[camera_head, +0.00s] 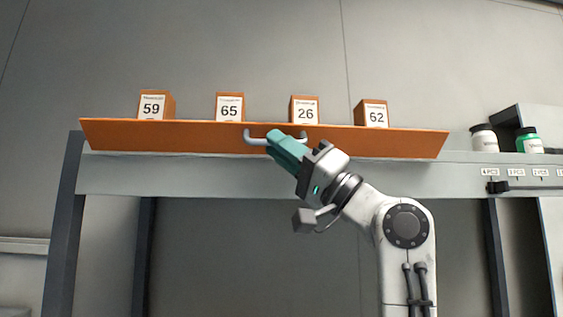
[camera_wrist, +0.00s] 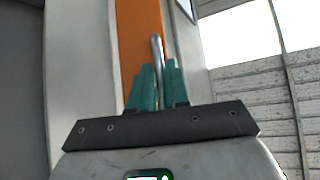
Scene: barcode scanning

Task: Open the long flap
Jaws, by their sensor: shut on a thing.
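The long flap (camera_head: 190,136) is an orange board along the front of the grey shelf in the head view. It hides the lower parts of the boxes behind it. A grey bar handle (camera_head: 255,140) sits at its middle. My gripper (camera_head: 277,141), with teal fingers, is shut on the handle. In the wrist view the teal fingers of my gripper (camera_wrist: 157,85) close around the grey handle (camera_wrist: 157,50), with the orange flap (camera_wrist: 140,40) behind. The fingers hide part of the handle.
Orange boxes numbered 59 (camera_head: 152,105), 65 (camera_head: 229,107), 26 (camera_head: 304,110) and 62 (camera_head: 375,113) stand behind the flap. A white jar (camera_head: 485,139) and a green jar (camera_head: 529,141) stand at the right. Below them is a labelled rail with a black slider (camera_head: 498,187).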

